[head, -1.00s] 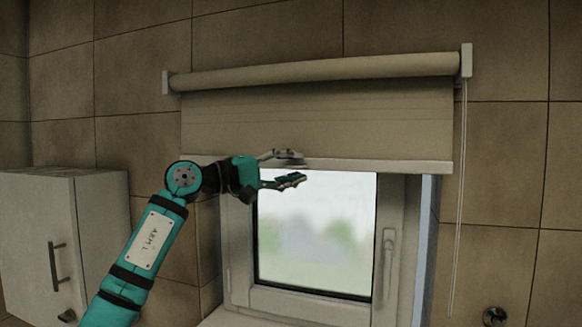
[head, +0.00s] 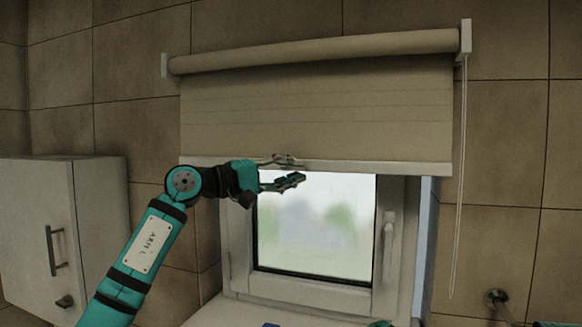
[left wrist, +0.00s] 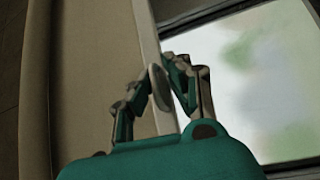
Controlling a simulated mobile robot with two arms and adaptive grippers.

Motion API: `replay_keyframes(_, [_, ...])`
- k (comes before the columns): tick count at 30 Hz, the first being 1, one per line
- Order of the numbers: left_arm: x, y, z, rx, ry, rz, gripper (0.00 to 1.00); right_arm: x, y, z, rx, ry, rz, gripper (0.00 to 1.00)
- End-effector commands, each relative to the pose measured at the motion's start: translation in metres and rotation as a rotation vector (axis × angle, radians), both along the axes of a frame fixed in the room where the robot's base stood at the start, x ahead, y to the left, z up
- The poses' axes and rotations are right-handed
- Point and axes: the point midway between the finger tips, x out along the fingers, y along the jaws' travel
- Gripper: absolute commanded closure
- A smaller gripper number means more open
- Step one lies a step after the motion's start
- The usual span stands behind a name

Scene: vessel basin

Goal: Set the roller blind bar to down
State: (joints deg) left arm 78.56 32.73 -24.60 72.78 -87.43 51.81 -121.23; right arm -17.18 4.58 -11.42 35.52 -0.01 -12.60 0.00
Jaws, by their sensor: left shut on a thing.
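The roller blind (head: 320,105) hangs partly unrolled over the upper part of the window. Its pale bottom bar (head: 390,168) runs across the window, nearly level. My left gripper (head: 292,171) is shut on the bar left of its middle, with one finger above and one below. In the left wrist view the bar (left wrist: 146,30) runs as a pale strip down to the gripper (left wrist: 172,68), whose fingers hide part of it.
The window glass (head: 315,235) is bare below the bar. A window handle (head: 388,235) is on the right of the frame. A pull cord (head: 458,200) hangs at the blind's right end. A white cabinet (head: 30,225) stands at left.

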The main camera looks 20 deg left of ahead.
Motion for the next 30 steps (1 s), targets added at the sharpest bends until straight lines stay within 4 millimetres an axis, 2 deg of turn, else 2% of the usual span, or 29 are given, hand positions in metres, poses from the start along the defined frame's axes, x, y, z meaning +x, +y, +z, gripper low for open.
replay_keyframes(1, [0.000, 0.000, -0.031, 0.009, -0.001, 0.001, 1.00, 0.000, 0.000, -0.026, 0.000, 0.000, 0.000, 0.60])
replay_keyframes(9, [0.000, 0.000, -0.123, 0.009, -0.002, 0.001, 1.00, 0.000, 0.000, -0.098, 0.000, 0.000, 0.000, 0.60])
replay_keyframes(15, [0.000, 0.000, -0.179, 0.009, -0.002, 0.001, 1.00, 0.000, 0.000, -0.142, 0.000, 0.000, 0.000, 0.60])
replay_keyframes(21, [0.000, 0.000, -0.217, 0.009, -0.002, 0.001, 1.00, 0.000, 0.000, -0.172, 0.000, 0.000, 0.001, 0.60])
replay_keyframes(25, [0.000, 0.000, -0.231, 0.009, -0.004, 0.001, 1.00, 0.000, 0.000, -0.182, 0.000, 0.000, 0.001, 0.60])
replay_keyframes(30, [0.000, 0.000, -0.237, 0.008, -0.005, 0.001, 1.00, 0.000, 0.000, -0.187, 0.000, 0.000, 0.001, 0.60])
